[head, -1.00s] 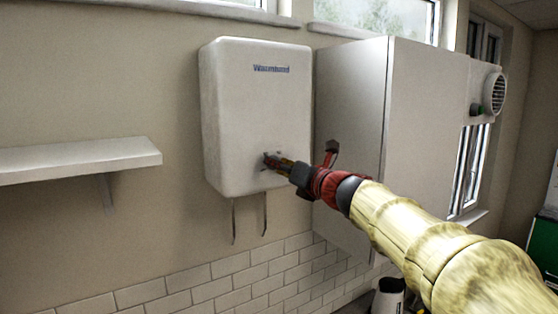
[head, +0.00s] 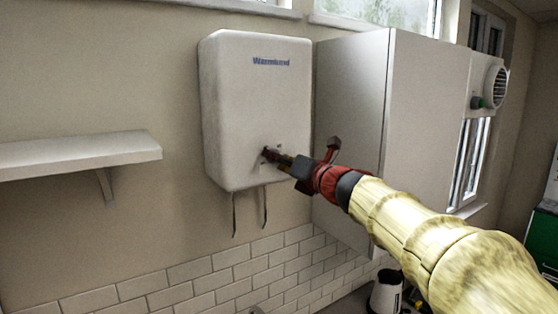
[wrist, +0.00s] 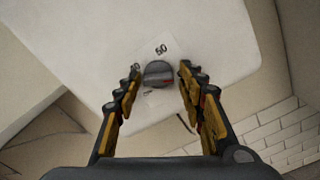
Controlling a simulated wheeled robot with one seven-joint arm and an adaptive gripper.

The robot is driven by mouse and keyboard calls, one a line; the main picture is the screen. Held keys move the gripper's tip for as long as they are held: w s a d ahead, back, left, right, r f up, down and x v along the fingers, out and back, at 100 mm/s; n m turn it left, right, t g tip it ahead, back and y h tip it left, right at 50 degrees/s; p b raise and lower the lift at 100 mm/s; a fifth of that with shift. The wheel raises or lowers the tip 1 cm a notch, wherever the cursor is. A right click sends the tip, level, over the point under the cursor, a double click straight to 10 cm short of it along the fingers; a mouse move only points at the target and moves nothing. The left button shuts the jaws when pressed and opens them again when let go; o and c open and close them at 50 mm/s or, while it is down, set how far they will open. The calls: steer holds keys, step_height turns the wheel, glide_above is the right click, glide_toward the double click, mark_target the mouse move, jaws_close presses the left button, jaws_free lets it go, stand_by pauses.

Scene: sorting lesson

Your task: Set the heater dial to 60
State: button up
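The white water heater (head: 255,105) hangs on the wall in the head view. Its grey dial (wrist: 158,72) shows in the wrist view, low on the front face, with a small red mark at its lower right edge. The number 50 is printed just above the dial. Another number to its left is partly hidden by a finger and cannot be read surely. My gripper (wrist: 160,74) is open, with one finger on each side of the dial and narrow gaps visible. In the head view my gripper (head: 271,156) is at the heater's lower front and hides the dial.
A white cabinet (head: 415,120) stands close to the right of the heater. An empty shelf (head: 80,149) is on the wall to the left. Two pipes hang below the heater above white tiles (head: 190,286). A kettle (head: 386,292) is below my arm.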

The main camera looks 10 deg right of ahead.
steer(key=shift+o, duration=0.5)
steer(key=shift+s+r, duration=0.15)
steer(key=v, duration=1.2)
